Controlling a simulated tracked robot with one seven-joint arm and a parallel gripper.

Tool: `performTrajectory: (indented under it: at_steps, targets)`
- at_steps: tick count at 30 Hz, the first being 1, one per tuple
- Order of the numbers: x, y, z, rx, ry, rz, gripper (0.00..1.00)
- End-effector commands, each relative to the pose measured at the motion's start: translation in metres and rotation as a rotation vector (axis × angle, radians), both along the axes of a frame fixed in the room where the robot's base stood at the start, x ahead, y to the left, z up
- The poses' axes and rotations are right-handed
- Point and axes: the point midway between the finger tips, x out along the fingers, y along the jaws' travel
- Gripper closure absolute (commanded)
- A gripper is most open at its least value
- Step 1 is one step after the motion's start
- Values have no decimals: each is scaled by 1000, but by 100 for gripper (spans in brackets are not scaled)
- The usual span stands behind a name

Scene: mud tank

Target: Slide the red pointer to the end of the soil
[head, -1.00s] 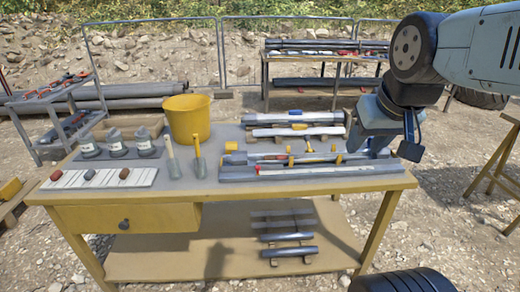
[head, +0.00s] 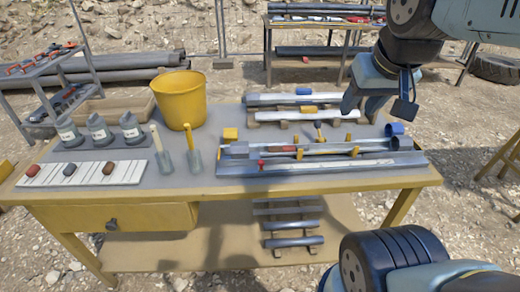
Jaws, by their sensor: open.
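A small red pointer (head: 262,163) sits near the left end of a long pale scale rail (head: 340,166) along the table's front right. Behind the rail lies a long open grey trough (head: 340,148) with yellow clips. A short reddish-brown piece (head: 283,149), possibly soil, shows in it toward the left; its exact ends are too small to tell. My gripper (head: 361,113) is open and empty, pointing down above the right part of the trough, apart from the pointer and to its right.
A blue ring-like piece (head: 394,129) is at the trough's right end. More tubes (head: 290,98) lie behind. A yellow bucket (head: 181,98), two trowels (head: 194,160), grey jars (head: 99,130) and a white sample board (head: 80,174) fill the left side.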

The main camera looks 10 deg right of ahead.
Motion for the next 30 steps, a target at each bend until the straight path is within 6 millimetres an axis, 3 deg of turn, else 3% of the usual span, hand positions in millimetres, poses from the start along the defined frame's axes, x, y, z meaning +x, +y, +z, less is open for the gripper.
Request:
performTrajectory:
  at_steps: [7,14,23,30]
  targets:
    - [16,9,-2,-20,38,47,52]
    - [61,37,-17,-75,142,190,52]
    - [118,83,-53,-134,279,403,52]
    - [155,126,-95,-167,382,579,52]
